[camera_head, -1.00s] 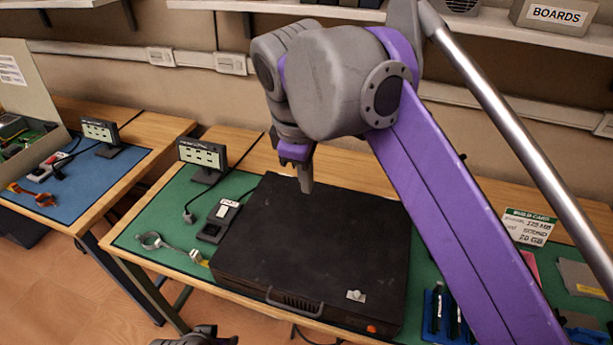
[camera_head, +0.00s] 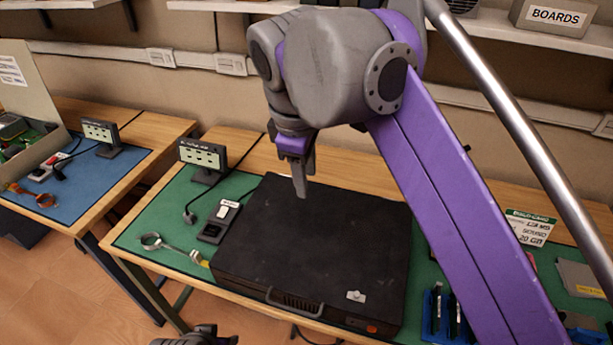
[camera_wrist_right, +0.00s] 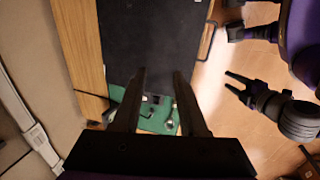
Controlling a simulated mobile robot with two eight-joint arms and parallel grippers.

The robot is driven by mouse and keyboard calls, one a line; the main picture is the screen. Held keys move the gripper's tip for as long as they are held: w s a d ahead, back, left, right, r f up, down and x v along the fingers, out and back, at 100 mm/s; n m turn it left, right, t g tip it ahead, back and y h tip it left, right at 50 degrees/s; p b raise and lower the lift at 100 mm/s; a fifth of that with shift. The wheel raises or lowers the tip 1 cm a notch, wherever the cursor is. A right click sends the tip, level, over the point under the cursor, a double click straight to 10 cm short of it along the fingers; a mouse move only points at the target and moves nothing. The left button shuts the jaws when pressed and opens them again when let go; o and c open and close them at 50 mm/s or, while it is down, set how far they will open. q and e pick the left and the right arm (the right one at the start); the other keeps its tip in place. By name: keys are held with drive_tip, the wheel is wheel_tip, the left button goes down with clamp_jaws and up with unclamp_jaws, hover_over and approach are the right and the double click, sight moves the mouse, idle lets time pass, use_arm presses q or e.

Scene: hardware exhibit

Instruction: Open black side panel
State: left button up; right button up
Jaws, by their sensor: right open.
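The black side panel (camera_head: 325,240) is the flat top of a black computer case lying on a green mat on the workbench. It lies closed, with a handle (camera_head: 295,301) on the case's front edge. In the right wrist view the black panel (camera_wrist_right: 150,40) is beyond my fingers. My right gripper (camera_head: 299,190) is open and empty, pointing down above the panel's rear left part; its two parted fingers show in the wrist view (camera_wrist_right: 160,78). My left gripper shows at the bottom edge (camera_head: 200,338), mostly cut off; in the wrist view its fingers (camera_wrist_right: 232,82) are apart and empty.
A small display (camera_head: 202,157), a switch box (camera_head: 218,222) and a wrist strap (camera_head: 165,245) lie left of the case. A blue rack (camera_head: 440,315) and a card sign (camera_head: 527,228) are on the right. A second bench with a blue mat (camera_head: 90,180) stands left.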

drive_tip(key=p+v, duration=0.2)
drive_tip(key=v, duration=0.7)
